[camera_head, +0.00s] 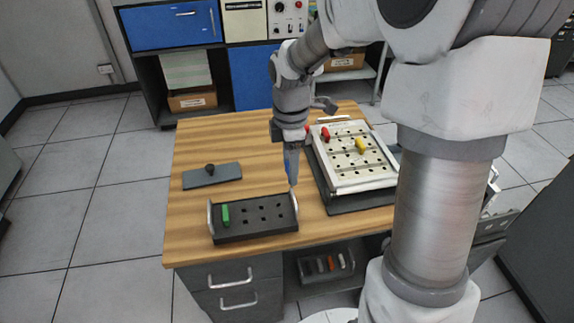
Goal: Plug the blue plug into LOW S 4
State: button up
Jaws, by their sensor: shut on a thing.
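My gripper (292,182) points down over the middle of the wooden desk, between the black plug rack and the white plugboard. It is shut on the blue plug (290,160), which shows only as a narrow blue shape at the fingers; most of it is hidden. The white plugboard (377,182) lies at the right of my gripper, with rows of dark holes. Its labels are too small to read, so I cannot tell which hole is LOW S 4.
A red plug (325,134) and a yellow plug (360,145) stand in the board. The black rack (255,230) holds a green plug (225,216) beside several empty holes. A grey plate with a black knob (212,178) lies at the left. The desk's front left is clear.

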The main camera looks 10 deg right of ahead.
jog(key=shift+r+p, duration=1.5)
jog(key=shift+r, duration=0.3)
